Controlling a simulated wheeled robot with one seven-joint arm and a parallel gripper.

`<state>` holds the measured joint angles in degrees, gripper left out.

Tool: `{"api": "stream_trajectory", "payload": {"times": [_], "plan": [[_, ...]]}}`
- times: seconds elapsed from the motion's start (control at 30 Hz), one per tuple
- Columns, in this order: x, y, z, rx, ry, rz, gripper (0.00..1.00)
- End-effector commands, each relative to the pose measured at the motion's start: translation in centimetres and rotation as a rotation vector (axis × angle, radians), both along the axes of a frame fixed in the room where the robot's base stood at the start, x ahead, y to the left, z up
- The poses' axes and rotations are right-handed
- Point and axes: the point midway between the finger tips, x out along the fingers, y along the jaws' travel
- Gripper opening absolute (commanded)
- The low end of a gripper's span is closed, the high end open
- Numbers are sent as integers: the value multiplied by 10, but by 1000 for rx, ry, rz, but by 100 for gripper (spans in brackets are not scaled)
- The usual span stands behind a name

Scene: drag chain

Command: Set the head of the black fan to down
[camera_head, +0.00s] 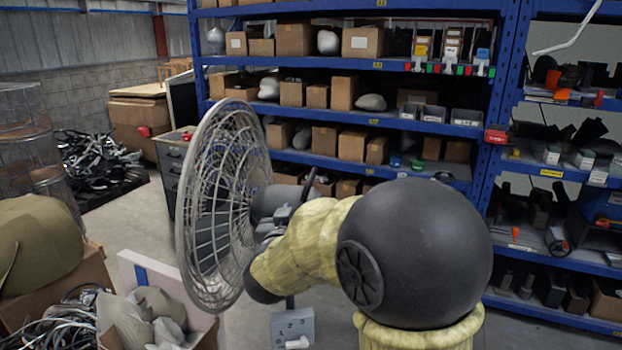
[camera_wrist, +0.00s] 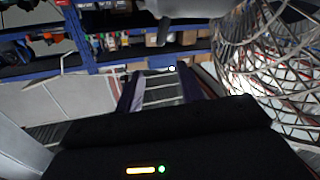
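The black fan has a round wire cage (camera_head: 215,205), which faces left and stands nearly upright in the head view. Its dark motor housing (camera_head: 268,203) sits behind the cage, and a grey control box marked 1 2 3 (camera_head: 293,327) is low on its stand. In the wrist view the cage (camera_wrist: 270,60) fills the right side, and part of the grey housing (camera_wrist: 190,7) with a small dark knob (camera_wrist: 163,32) shows at the top. My gripper (camera_wrist: 158,83) is open, with nothing between its two fingers. In the head view my arm hides much of it beside the housing.
A blue shelf rack (camera_head: 345,115) with boxes stands behind the fan. Grey floor is bare around the fan's stand.

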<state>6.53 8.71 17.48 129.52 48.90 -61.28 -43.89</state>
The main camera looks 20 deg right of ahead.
Motion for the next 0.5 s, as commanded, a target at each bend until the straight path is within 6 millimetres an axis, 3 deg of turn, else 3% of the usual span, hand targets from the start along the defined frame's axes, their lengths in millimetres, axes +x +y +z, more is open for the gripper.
{"api": "stream_trajectory", "payload": {"times": [0.17, 0.5], "plan": [[10, -5, 1, 2, 1, 0, 38], [56, -32, 3, 2, 2, -1, 38]]}}
